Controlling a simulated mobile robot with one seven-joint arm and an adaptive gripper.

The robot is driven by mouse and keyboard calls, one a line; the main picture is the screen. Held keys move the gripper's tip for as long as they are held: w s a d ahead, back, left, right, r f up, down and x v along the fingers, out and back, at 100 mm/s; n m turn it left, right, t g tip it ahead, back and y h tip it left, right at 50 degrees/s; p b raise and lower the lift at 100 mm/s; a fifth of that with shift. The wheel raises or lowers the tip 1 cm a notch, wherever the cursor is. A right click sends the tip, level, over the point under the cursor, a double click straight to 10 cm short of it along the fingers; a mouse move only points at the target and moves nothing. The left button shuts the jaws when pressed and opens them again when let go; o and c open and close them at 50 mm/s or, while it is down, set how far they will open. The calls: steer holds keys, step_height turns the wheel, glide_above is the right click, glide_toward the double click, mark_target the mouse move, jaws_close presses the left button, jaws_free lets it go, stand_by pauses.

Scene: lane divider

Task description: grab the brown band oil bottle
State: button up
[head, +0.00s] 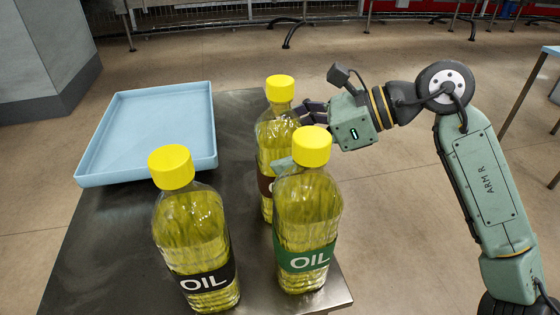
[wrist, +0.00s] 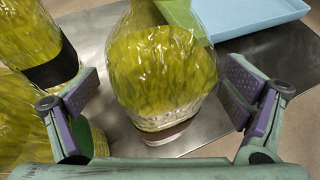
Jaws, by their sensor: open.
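The brown band oil bottle (head: 276,135) stands upright on the dark table, behind the green band bottle, with a yellow cap; its brown band is partly hidden in the head view. My gripper (head: 303,118) comes at it from the right, at its upper part. In the wrist view, the brown band bottle (wrist: 165,75) stands between the two open fingers of my gripper (wrist: 160,92). The far fingertips are partly hidden behind bottles in the head view.
The green band bottle (head: 307,205) stands close in front, near the table's right edge. The black band bottle (head: 192,235) stands to the left; it also shows in the wrist view (wrist: 38,35). A light blue tray (head: 150,173) lies at the table's back left.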

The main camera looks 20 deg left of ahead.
steer(key=shift+s+a+f, duration=0.1)
steer(key=shift+a+f, duration=0.25)
steer(key=shift+a, duration=0.2)
steer(key=shift+c, duration=0.5)
steer(key=c, duration=1.9)
steer(key=shift+r, duration=0.1)
steer(key=shift+c, duration=0.3)
